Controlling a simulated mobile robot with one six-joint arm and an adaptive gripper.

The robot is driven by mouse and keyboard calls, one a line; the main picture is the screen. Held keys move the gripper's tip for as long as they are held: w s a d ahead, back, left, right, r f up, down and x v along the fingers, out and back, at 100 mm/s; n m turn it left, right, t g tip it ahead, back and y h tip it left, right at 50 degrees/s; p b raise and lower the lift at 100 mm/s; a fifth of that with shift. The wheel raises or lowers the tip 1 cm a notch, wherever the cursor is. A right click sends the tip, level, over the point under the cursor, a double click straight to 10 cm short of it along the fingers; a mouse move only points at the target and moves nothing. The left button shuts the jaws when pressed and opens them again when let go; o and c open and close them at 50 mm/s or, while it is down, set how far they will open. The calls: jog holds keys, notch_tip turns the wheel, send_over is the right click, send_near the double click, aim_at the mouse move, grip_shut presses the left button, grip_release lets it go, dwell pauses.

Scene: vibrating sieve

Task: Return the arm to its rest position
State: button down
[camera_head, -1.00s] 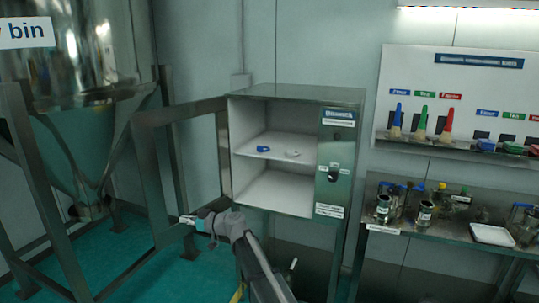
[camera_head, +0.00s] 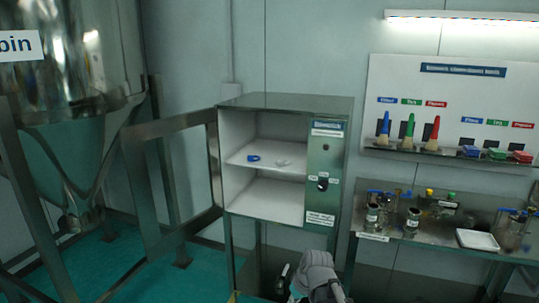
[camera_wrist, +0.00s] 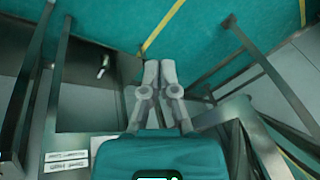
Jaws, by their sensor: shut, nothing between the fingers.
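My arm (camera_head: 318,275) shows at the bottom of the head view, right of centre, low in front of the cabinet stand. My gripper's fingers are hard to make out there. In the wrist view my gripper (camera_wrist: 160,64) points down toward the green floor, its two fingers close together with nothing between them. The steel cabinet (camera_head: 334,160) stands just behind the arm, its door (camera_head: 137,190) swung open to the left.
A blue item (camera_head: 253,158) and a whitish item (camera_head: 284,163) lie on the cabinet's upper shelf. A large steel hopper (camera_head: 75,85) stands at left. A bench with jars and a white tray (camera_head: 478,240) stands at right. Green floor shows between hopper and cabinet.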

jog(key=s+d+m+g+h, duration=0.1)
jog(key=s+d+m+h, duration=0.2)
jog(key=s+d, duration=0.4)
jog(key=d+m, duration=0.1)
jog(key=d, duration=0.2)
jog(key=shift+h+p, duration=0.3)
